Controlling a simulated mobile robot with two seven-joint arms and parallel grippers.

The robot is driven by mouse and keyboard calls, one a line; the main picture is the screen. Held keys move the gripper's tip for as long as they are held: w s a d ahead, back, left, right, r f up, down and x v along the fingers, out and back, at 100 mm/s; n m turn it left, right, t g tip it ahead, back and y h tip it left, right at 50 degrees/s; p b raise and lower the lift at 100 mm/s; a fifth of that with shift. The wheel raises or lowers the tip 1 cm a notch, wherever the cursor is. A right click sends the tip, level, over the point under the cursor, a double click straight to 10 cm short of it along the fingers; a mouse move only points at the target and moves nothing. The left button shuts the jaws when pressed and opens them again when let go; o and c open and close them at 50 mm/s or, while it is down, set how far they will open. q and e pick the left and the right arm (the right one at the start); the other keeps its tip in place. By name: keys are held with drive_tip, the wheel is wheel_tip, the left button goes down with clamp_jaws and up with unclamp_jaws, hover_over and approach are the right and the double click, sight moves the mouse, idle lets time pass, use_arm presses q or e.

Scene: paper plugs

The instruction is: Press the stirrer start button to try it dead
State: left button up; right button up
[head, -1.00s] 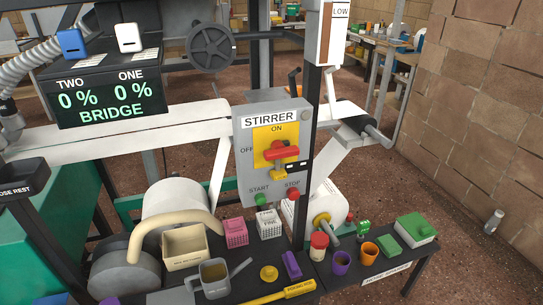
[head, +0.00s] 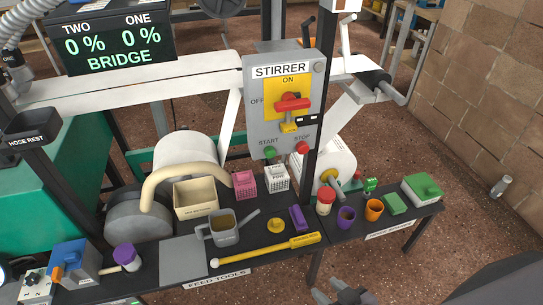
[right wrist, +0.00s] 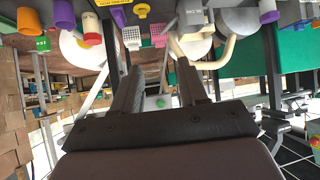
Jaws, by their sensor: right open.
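The grey stirrer box (head: 254,90) is fixed to a dark post and labelled STIRRER. Its green START button (head: 270,152) is at the lower left of its face, and the red STOP button (head: 302,147) is at the lower right. A red switch handle (head: 291,103) lies roughly horizontal on a yellow plate marked ON and OFF, with a yellow piece below it. My right gripper (head: 340,297) is at the bottom edge, low and well apart from the box. In the right wrist view its fingers (right wrist: 155,85) are spread, with nothing held. My left gripper is not in view.
Below the box, a dark bench holds a beige bin (head: 195,211), a grey jug (head: 224,240), a pink basket (head: 245,184), a white basket (head: 277,178) and a yellow rod (head: 265,248). A red-lidded jar (head: 325,202) stands right.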

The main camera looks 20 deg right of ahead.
clamp_jaws()
idle(1.6)
